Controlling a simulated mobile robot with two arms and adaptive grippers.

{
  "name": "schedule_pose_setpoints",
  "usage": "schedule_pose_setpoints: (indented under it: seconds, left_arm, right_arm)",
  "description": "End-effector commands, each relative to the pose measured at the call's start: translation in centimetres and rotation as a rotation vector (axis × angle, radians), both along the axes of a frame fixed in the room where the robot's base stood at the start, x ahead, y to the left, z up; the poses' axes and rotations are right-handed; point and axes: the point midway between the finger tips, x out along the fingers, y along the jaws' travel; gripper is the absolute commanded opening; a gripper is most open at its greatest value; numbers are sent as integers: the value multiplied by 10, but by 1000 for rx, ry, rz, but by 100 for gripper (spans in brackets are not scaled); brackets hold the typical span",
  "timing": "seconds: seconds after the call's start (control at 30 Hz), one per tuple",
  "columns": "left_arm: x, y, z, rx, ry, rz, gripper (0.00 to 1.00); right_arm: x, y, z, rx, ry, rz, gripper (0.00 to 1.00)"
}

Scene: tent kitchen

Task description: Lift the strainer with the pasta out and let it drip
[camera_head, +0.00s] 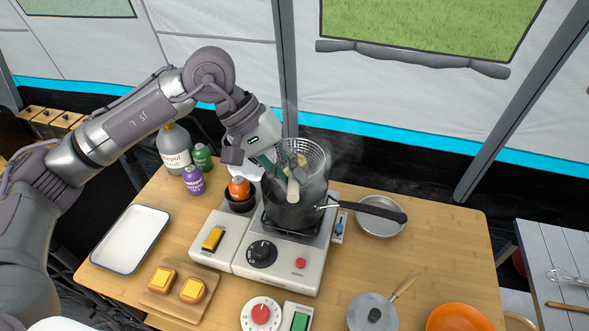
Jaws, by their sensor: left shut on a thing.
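The metal mesh strainer (316,152) is at the dark pot (293,213), with its rim showing above the pot's rim. Some pale yellow pasta (301,161) shows in it. A cream handle (293,188) hangs down in front of the pot. My left gripper (279,170) reaches in from the left and is shut at the strainer's handle. The gripper hides part of the strainer, and I cannot tell how deep its lower part sits in the pot. My right gripper is not in view.
The pot stands on a white stove (275,271), its black handle (370,210) pointing right over a metal bowl (380,225). A white tray (130,239) lies left. Faint steam rises.

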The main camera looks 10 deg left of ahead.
Motion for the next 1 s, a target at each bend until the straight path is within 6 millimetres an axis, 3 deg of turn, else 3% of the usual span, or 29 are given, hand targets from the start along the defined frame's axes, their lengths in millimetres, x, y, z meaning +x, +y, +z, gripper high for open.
schedule_pose_setpoints:
  seconds: [0.6, 1.0]
  left_arm:
    - [0, 0, 50, -2, -4, -1, 0]
    - [0, 0, 51, -1, -3, 0, 0]
  right_arm:
    - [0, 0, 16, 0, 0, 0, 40]
    - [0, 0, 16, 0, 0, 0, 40]
